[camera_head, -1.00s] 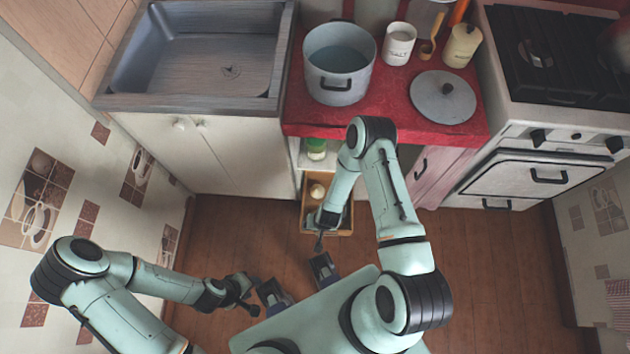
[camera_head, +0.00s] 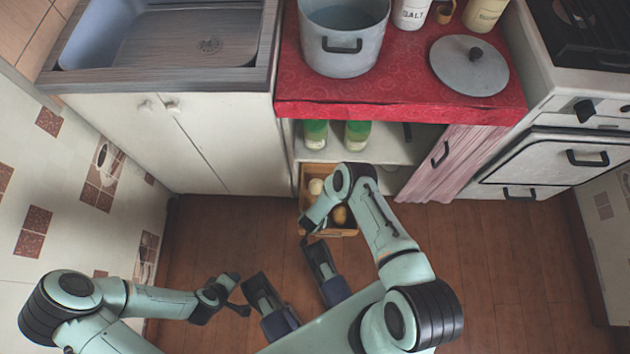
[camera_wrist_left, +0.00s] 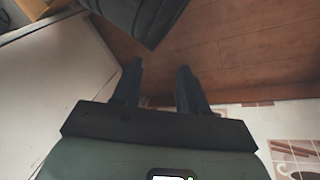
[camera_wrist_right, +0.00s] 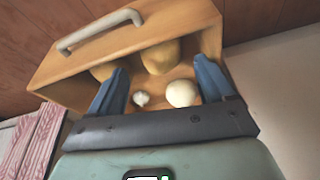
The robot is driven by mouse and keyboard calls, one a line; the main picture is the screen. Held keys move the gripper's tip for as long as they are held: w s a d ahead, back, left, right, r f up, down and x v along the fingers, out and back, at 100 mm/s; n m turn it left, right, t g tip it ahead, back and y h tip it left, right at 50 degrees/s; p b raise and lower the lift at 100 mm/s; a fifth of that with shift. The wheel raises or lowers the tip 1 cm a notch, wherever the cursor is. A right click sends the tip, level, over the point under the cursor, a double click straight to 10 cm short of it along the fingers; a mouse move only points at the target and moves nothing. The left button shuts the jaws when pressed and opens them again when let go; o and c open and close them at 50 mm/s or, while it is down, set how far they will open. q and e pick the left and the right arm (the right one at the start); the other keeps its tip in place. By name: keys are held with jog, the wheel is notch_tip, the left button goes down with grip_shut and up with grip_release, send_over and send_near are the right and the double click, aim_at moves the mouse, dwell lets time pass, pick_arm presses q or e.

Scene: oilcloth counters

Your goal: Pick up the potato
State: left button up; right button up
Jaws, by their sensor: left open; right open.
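Brown potatoes (camera_wrist_right: 160,57) lie in a wooden drawer (camera_wrist_right: 95,52) in the right wrist view; a second one is partly hidden behind a finger. A potato also shows in the head view (camera_head: 340,215), partly covered by my right arm. My right gripper (camera_wrist_right: 160,68) is open and empty, its fingers pointing into the drawer over its contents, with the potato beyond and between the fingertips. It shows in the head view at the drawer's near left corner. My left gripper (camera_wrist_left: 160,68) is open and empty above the floor, away from the drawer.
A round white item (camera_wrist_right: 181,93) and a smaller garlic-like bulb (camera_wrist_right: 141,98) lie nearer than the potato. The red counter (camera_head: 400,95) overhangs, with a pot (camera_head: 343,50) and a lid (camera_head: 468,66) on top. Green-topped jars (camera_head: 316,134) stand on the shelf. Floor on the right is clear.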

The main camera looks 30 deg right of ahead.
jog(key=b+x, duration=0.1)
jog(key=x, duration=0.1)
jog(key=shift+f, duration=0.3)
jog(key=shift+w+d+f, duration=0.1)
jog(key=b+x, duration=0.4)
jog(key=shift+d+f, duration=0.1)
jog(key=shift+f, duration=0.25)
jog(key=shift+w+f+b, duration=0.1)
jog(key=shift+f+b, duration=0.05)
jog(key=shift+b, duration=0.15)
jog(key=c, duration=0.9)
pick_arm(q)
jog(key=s+a+f+g, duration=0.2)
jog(key=s+f+g, duration=0.1)
jog(key=s+f, duration=0.5)
jog(key=shift+s+f+n, duration=0.3)
jog(key=shift+f+n, duration=0.1)
jog(key=shift+f, duration=0.1)
jog(key=shift+a, duration=0.1)
